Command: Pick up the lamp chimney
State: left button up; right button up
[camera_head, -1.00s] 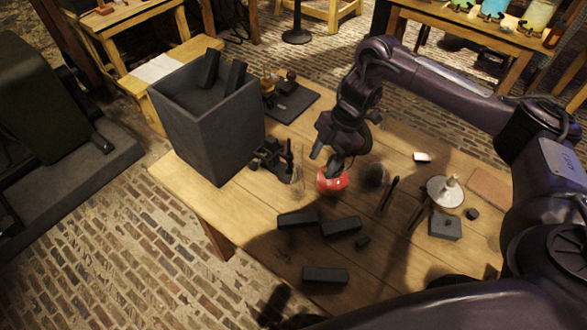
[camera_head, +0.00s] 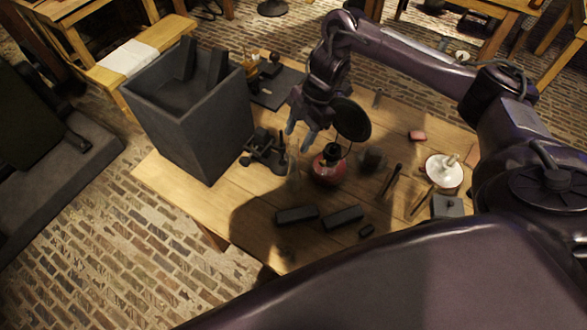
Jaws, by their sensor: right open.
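A faint, clear glass shape, which looks like the lamp chimney (camera_head: 293,178), stands on the wooden table just left of the red lamp; its outline is hard to make out. The red lamp (camera_head: 328,170) has a dark top and a round black disc (camera_head: 351,120) behind it. My right gripper (camera_head: 301,134) points down above the glass shape, up and left of the red lamp. Its two fingers are apart, with nothing seen between them. My left gripper is not in view.
A tall grey open bin (camera_head: 190,125) stands at the table's left, with a small dark device (camera_head: 262,150) beside it. Dark blocks (camera_head: 297,214) lie in front. A white round dish (camera_head: 443,172) and thin dark sticks (camera_head: 390,182) are to the right.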

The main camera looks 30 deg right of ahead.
aim_at(289, 155)
jog(key=x, duration=0.4)
jog(key=shift+s+a+f, duration=0.1)
jog(key=shift+a, duration=0.15)
jog(key=shift+f, duration=0.3)
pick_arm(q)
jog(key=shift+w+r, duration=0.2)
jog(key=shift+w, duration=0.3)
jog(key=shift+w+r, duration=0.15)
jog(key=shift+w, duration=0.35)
pick_arm(e)
jog(key=c, duration=1)
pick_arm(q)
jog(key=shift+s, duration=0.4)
pick_arm(e)
jog(key=shift+c, duration=0.3)
jog(key=shift+r, duration=0.15)
